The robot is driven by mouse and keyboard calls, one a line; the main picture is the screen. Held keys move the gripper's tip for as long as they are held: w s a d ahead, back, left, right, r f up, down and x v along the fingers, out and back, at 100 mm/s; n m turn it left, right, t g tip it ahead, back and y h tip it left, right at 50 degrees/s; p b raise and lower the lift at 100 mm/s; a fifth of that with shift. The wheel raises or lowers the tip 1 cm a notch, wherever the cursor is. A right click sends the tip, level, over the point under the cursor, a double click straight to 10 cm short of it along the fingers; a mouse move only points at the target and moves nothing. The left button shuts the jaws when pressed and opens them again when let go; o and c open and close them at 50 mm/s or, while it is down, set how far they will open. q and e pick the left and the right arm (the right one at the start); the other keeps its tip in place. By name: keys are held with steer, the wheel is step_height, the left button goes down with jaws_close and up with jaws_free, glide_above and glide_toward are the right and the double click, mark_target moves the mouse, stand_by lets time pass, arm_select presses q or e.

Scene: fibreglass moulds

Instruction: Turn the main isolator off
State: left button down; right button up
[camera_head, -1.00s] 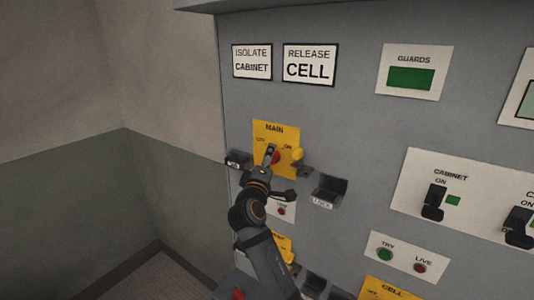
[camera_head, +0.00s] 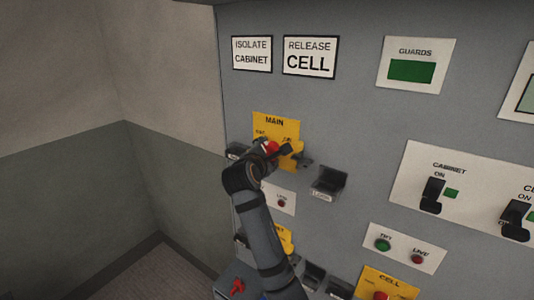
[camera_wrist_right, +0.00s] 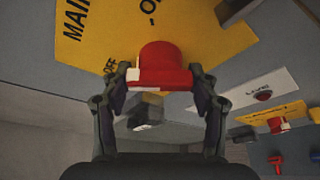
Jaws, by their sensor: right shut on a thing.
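The main isolator is a yellow plate (camera_head: 275,126) marked MAIN, with OFF at its left and ON at its right, on the grey panel. Its red handle (camera_head: 271,147) is partly hidden behind my right gripper (camera_head: 275,152). In the right wrist view, the red handle (camera_wrist_right: 160,66) sits between the two fingertips of my right gripper (camera_wrist_right: 162,78), which is shut on it from both sides. The word OFF shows near the left fingertip there. I cannot tell exactly which mark the handle points to. My left gripper is not in view.
A dark bracket (camera_head: 328,184) stands out from the panel right of the plate. A small LIVE lamp plate (camera_head: 279,198) is below. A red key-like piece (camera_head: 237,287) lies lower left. Open floor lies left.

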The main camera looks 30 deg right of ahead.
steer(key=shift+r+n+g, duration=0.15)
steer(key=shift+n+g, duration=0.25)
steer(key=shift+n, duration=0.3)
steer(key=shift+d, duration=0.1)
steer(key=o, duration=1.2)
steer(key=shift+d, duration=0.1)
steer(key=shift+c, duration=0.2)
